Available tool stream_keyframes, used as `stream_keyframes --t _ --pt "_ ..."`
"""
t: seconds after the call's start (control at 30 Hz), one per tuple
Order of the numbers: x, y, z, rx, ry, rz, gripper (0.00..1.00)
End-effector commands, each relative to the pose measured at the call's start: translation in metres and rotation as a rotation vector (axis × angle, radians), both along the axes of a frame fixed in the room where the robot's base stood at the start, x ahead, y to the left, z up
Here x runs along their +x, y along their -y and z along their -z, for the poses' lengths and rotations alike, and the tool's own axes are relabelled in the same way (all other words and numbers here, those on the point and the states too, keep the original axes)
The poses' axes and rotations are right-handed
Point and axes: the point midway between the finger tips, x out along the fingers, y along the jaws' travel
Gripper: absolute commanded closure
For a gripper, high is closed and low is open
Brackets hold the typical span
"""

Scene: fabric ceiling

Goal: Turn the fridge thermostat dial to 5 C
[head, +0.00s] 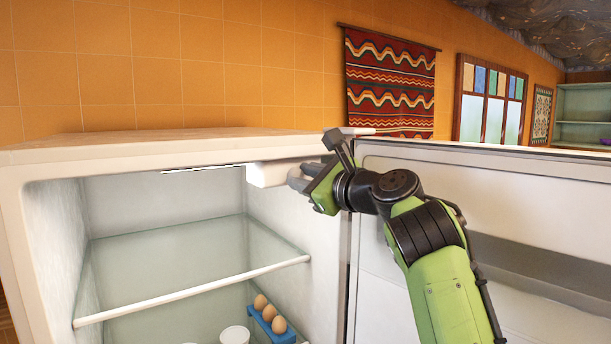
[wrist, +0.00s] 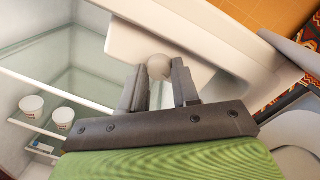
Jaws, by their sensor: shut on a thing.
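The fridge (head: 25,180) stands open. A white thermostat housing (head: 265,176) is fixed under its ceiling at the right wall; in the wrist view the housing (wrist: 125,42) is a pale box. A round beige dial (wrist: 158,66) sticks out of it. My gripper (wrist: 158,76) has its two dark fingers on either side of the dial and is shut on it. In the head view my green gripper (head: 300,176) reaches the housing from the right and hides the dial. No dial markings or pointer can be read in either view.
The open fridge door (head: 540,225) stands right behind my arm. A glass shelf with a white front bar (head: 195,292) crosses the fridge below the housing. Eggs in a blue holder (head: 262,322) and white tubs (wrist: 32,104) stand lower down.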

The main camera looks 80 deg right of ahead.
Motion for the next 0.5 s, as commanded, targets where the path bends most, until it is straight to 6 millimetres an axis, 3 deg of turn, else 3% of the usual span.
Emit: stream_keyframes --t 0.2,0.5 --pt "0.0002 0.0000 -0.0015 -0.148 -0.139 -0.001 1.00" --pt "0.0001 0.0000 -0.0008 -0.161 -0.147 0.000 1.00"
